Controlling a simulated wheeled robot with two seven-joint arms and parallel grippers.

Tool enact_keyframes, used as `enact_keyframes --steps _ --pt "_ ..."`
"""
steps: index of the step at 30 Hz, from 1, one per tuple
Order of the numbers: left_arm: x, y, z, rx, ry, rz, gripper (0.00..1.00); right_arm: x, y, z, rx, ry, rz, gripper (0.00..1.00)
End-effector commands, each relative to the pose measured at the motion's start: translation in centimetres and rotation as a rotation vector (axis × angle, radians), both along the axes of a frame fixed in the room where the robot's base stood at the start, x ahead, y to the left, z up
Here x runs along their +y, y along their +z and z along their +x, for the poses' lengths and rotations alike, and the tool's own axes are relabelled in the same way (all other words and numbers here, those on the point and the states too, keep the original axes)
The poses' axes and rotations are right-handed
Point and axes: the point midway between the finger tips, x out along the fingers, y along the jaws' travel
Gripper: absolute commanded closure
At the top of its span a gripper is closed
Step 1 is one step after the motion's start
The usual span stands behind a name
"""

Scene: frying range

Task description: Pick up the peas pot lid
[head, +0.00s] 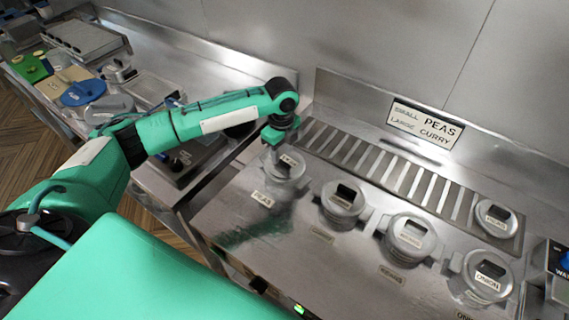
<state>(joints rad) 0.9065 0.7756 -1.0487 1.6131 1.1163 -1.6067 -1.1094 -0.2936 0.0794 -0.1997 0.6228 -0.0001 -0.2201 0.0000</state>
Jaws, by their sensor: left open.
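The peas pot (284,184) is a round metal pot set in the steel counter, with a "PEAS" label (262,199) on the counter in front of it. Its metal lid (293,161) is on top, partly hidden by my left gripper. My left gripper (274,150) points down over the lid from above, its fingers at or very near the lid's top. It is open; I cannot tell whether the fingers touch the lid. My right gripper is not in view.
More lidded pots stand to the right: one (343,200), another (411,236) and one labelled onion (487,275). A slotted grate (380,165) runs behind them, with a small lid-like item (496,218) on its right end. A "PEAS / CURRY" sign (425,123) leans at the back wall.

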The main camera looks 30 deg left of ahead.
Motion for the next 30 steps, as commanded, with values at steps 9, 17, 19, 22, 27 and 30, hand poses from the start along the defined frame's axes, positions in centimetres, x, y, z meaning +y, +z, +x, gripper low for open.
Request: enact_keyframes --steps 9,17,19,22,27,30 --pt "0.3 -3.7 0.0 0.000 0.000 0.002 0.59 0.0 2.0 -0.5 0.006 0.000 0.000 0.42" --pt "0.2 -3.9 0.0 0.000 0.000 0.002 0.63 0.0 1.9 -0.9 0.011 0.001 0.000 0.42" --pt "0.2 -3.9 0.0 0.000 0.000 0.002 0.77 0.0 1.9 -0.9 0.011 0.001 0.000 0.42" --pt "0.2 -3.9 0.0 0.000 0.000 0.002 0.96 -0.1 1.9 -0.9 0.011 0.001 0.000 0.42" --pt "0.3 -3.9 0.0 0.000 0.000 0.002 1.00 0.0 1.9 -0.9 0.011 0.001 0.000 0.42" --pt "0.3 -3.9 0.0 0.000 0.000 0.002 1.00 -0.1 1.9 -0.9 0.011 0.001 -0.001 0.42"
